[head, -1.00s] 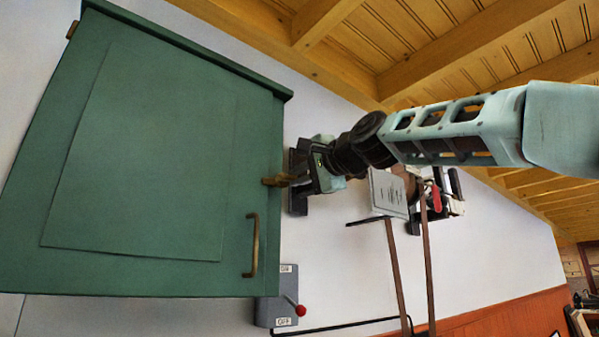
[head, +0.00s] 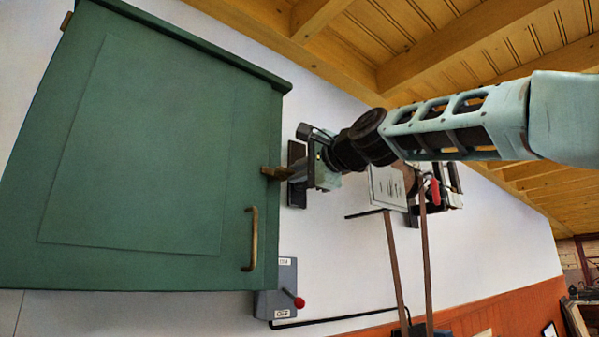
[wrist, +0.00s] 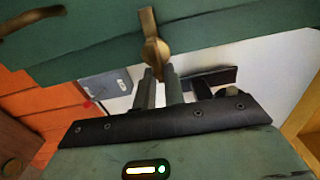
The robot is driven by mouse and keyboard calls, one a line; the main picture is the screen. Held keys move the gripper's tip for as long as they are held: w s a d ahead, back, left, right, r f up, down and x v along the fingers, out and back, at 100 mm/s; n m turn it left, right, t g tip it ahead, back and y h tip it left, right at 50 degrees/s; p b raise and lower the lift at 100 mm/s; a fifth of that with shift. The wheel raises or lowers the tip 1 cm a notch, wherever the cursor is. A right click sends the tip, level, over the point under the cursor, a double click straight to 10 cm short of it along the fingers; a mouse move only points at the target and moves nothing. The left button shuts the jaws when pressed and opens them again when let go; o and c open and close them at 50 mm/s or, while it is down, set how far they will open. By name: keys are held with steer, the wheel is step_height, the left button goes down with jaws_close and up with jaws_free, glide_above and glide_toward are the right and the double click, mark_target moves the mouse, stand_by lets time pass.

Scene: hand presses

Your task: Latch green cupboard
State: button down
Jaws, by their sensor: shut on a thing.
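The green cupboard (head: 135,160) hangs on the wall with its door closed against the frame as far as I can see. It also shows along the top of the wrist view (wrist: 95,45). A brass latch (head: 270,172) sits on the door's right edge, above the brass pull handle (head: 251,240). In the wrist view the latch (wrist: 148,25) runs up from a round knob towards the door. My gripper (wrist: 160,88) has its fingers close together at the knob's lower end, shut on the latch. In the head view, my gripper (head: 293,173) is at the cupboard's right edge.
A grey switch box (head: 275,285) with a red-knobbed lever is on the wall below the cupboard's right corner. A sign (head: 388,188) and brown posts stand right of my gripper. Wooden beams (head: 330,45) cross overhead.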

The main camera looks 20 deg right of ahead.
steer(key=c, duration=1.5)
jaws_free()
steer(key=shift+a+f, duration=0.2)
steer(key=shift+a, duration=0.05)
steer(key=shift+r, duration=0.1)
steer(key=shift+d, duration=0.1)
steer(key=b+v, duration=1)
steer(key=v, duration=0.7)
steer(key=shift+s, duration=0.15)
